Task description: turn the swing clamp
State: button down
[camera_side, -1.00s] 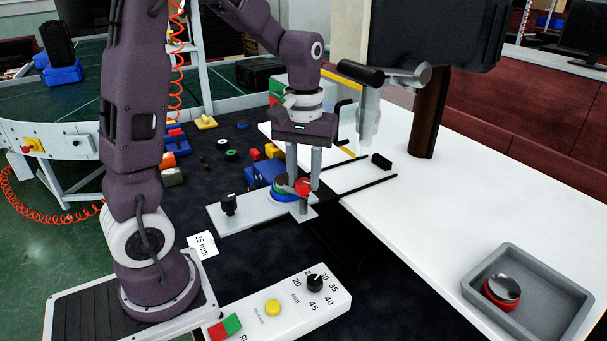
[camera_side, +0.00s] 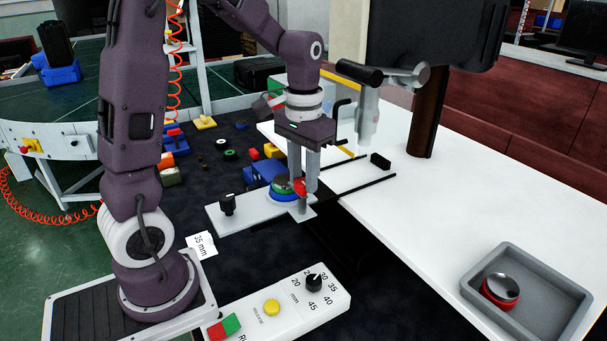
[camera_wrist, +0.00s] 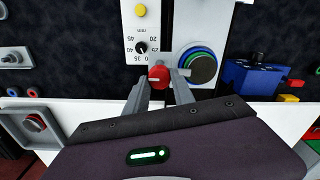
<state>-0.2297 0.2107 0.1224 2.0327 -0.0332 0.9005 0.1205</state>
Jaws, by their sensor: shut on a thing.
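The swing clamp shows as a red part (camera_side: 299,187) on a short grey post at the right end of a light plate (camera_side: 238,223). In the wrist view its red round top (camera_wrist: 158,77) with a pale line lies between my fingertips. My gripper (camera_side: 302,186) points down and is shut on the red part; it also shows in the wrist view (camera_wrist: 160,88). Beside the clamp sits a round stack (camera_side: 280,190) with green and blue rings. In the wrist view this stack (camera_wrist: 200,68) is dark-topped and lies right of the clamp. My fingers partly hide the clamp.
A black knob (camera_side: 227,204) stands on the plate's left end. A control box (camera_side: 328,299) with a dial and buttons lies in front. A grey tray (camera_side: 470,283) holds a red-and-black round piece (camera_side: 501,290). Blue blocks (camera_side: 268,171) lie behind the plate.

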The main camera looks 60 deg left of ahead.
aim_at(303, 181)
dwell(0.3)
jog(key=c, duration=1.1)
grip_release()
jog(key=shift+o, duration=0.2)
notch_tip(303, 181, up, 7)
jog(key=shift+f, duration=0.1)
jog(key=shift+s+d+r, duration=0.1)
jog(key=shift+r, duration=0.15)
jog(key=s+d+m+t, duration=0.1)
jog(key=s+d+t, duration=0.1)
jog(key=s+d, duration=0.3)
jog(key=s+d+m+t, duration=0.1)
jog(key=s+d+t, duration=0.2)
jog(key=s, duration=0.7)
jog(key=shift+s+d+r+m+t, duration=0.3)
jog(key=shift+d+r+m, duration=0.15)
jog(key=shift+d, duration=0.6)
